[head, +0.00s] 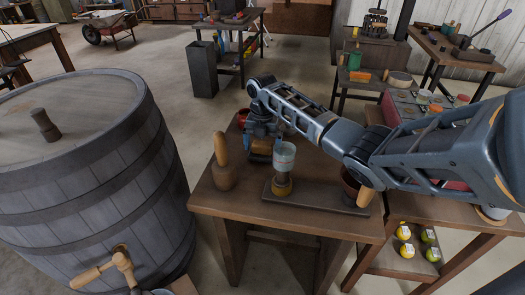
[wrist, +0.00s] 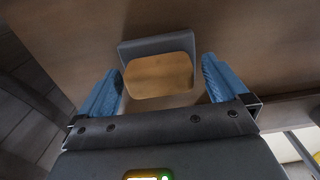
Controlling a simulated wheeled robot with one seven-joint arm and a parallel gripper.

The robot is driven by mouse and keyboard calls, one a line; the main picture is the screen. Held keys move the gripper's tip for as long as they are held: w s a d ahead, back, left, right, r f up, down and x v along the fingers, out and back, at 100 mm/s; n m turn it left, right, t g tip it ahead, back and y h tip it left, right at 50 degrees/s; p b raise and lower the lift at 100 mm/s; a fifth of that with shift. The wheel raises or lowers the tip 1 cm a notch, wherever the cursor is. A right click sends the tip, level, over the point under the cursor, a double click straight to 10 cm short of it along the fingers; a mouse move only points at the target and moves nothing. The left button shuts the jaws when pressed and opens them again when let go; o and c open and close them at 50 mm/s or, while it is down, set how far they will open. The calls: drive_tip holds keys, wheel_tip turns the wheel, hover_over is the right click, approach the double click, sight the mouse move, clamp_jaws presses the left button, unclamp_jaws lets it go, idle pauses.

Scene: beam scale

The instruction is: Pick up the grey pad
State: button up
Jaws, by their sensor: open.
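The grey pad (wrist: 152,46) shows in the wrist view as a dark grey edge behind a tan, rounded top face (wrist: 160,75). It lies on the brown wooden table. My gripper (wrist: 162,68) is open, with one blue finger on each side of the tan face. A gap shows between each finger and the block; I cannot tell how far down the fingers reach. In the head view my gripper (head: 262,138) is low over the back left of the table, and mostly hides the pad, of which a tan part shows beneath it.
A wooden-handled tool (head: 223,168) stands at the table's left. A dark beam board (head: 325,198) bears a clear jar (head: 284,158) on a yellowish base and a dark pot near its right end. A red item (head: 243,117) is behind my gripper. A large barrel (head: 90,170) stands left.

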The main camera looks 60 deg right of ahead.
sight(262, 143)
drive_tip(key=shift+f, duration=0.15)
drive_tip(key=c, duration=1)
drive_tip(key=shift+w+r, duration=0.1)
drive_tip(key=shift+r, duration=0.3)
wheel_tip(262, 143, up, 3)
drive_tip(key=shift+f, duration=0.1)
drive_tip(key=s+d+r+b, duration=0.2)
drive_tip(key=s+d+r, duration=0.3)
drive_tip(key=d, duration=0.5)
wheel_tip(262, 143, up, 2)
drive_tip(key=shift+s+d+r, duration=0.15)
drive_tip(key=shift+d+r, duration=0.05)
drive_tip(key=shift+r, duration=0.05)
